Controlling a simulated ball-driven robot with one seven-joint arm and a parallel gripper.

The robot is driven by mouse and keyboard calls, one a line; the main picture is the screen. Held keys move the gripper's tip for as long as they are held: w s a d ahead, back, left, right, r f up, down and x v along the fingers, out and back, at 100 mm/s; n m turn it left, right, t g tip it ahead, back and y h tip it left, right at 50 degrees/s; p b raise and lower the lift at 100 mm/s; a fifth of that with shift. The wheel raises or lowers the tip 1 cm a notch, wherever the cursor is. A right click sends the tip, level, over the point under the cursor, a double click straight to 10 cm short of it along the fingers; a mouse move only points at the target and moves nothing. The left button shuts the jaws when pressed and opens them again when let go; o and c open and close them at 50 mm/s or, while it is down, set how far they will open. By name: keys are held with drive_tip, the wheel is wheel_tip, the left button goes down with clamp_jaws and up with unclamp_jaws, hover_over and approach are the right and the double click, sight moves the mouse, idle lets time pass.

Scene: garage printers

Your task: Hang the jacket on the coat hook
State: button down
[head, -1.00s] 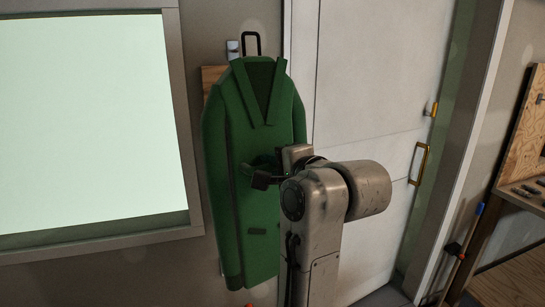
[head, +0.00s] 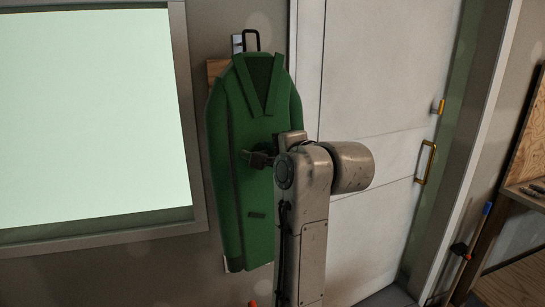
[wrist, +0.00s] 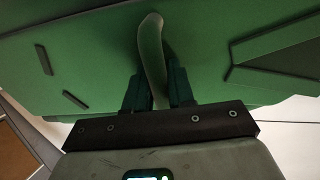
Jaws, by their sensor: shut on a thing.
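The green jacket (head: 233,130) hangs upright in front of the wall, with a dark loop (head: 251,34) at its top. My gripper (head: 258,158) is at the jacket's front, near its middle. In the wrist view my gripper (wrist: 158,90) is shut on a curved green grip (wrist: 152,50) on the jacket (wrist: 85,65). A pale metal plate (head: 237,43), apparently part of the coat hook, shows just left of the loop. The hook's prong is hidden behind the jacket, so I cannot tell whether the loop is on it.
A wooden board (head: 217,70) on the wall is mostly covered by the jacket. A large pale framed panel (head: 95,115) is on the left. A white door (head: 375,85) with a brass handle (head: 427,162) stands on the right. A wooden workbench (head: 525,190) is at the far right.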

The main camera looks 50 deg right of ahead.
drive_tip(key=shift+w+d+b, duration=0.25)
drive_tip(key=shift+w+d, duration=0.3)
drive_tip(key=shift+w, duration=0.2)
drive_tip(key=shift+w+d+b, duration=0.25)
drive_tip(key=shift+w+d, duration=0.25)
drive_tip(key=shift+w, duration=0.2)
drive_tip(key=shift+w+d+f+p, duration=0.2)
drive_tip(key=shift+w+d+p, duration=0.15)
drive_tip(key=shift+w, duration=0.2)
